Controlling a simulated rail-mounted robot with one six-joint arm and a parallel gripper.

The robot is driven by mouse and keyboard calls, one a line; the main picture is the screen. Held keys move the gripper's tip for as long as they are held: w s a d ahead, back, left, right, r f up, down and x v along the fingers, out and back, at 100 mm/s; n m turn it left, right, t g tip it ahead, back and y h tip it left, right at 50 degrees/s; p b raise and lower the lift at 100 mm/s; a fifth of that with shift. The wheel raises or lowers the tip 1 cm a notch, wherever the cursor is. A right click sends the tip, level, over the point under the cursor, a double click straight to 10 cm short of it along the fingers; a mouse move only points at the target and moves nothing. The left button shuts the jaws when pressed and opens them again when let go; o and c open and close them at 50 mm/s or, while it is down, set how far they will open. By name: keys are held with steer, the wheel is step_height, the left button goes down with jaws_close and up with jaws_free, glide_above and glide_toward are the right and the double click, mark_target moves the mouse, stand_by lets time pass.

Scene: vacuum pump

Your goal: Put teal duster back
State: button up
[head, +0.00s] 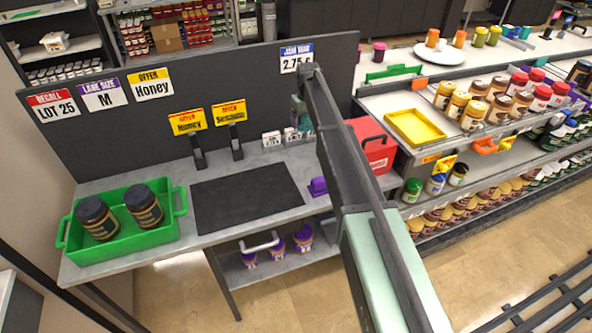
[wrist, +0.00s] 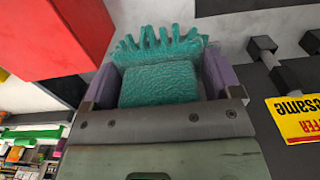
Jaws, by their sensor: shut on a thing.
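The teal duster (wrist: 160,82) fills the middle of the wrist view, a blocky body with stubby bristles along its far edge. My gripper (wrist: 162,78) has its two purple-grey fingers on either side of the body and is shut on it. In the head view my arm crosses over the right end of the grey bench (head: 244,168). My gripper is mostly hidden there behind the arm, and only a small teal-green patch shows near the back panel. I cannot tell whether the duster touches the bench.
A red box (head: 372,143) stands right of my arm and looms close in the wrist view (wrist: 55,38). Small white boxes (head: 272,138), sign holders (head: 236,143), a black mat (head: 245,196), a purple item (head: 318,187) and a green tray (head: 125,240) with two jars are on the bench.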

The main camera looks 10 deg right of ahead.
mark_target(305, 167)
step_height(305, 167, down, 20)
steer(key=b, duration=2)
steer(key=shift+f, duration=0.1)
steer(key=shift+r+p, duration=0.3)
steer(key=shift+p, duration=0.05)
steer(key=shift+f+b, duration=0.3)
steer(key=o, duration=0.8)
steer(key=shift+r, duration=0.1)
step_height(305, 167, up, 13)
steer(key=p, duration=1.3)
steer(key=s+m, duration=0.2)
steer(key=s, duration=3.8)
steer(key=shift+s+f+m, duration=0.15)
steer(key=shift+f+m, duration=0.15)
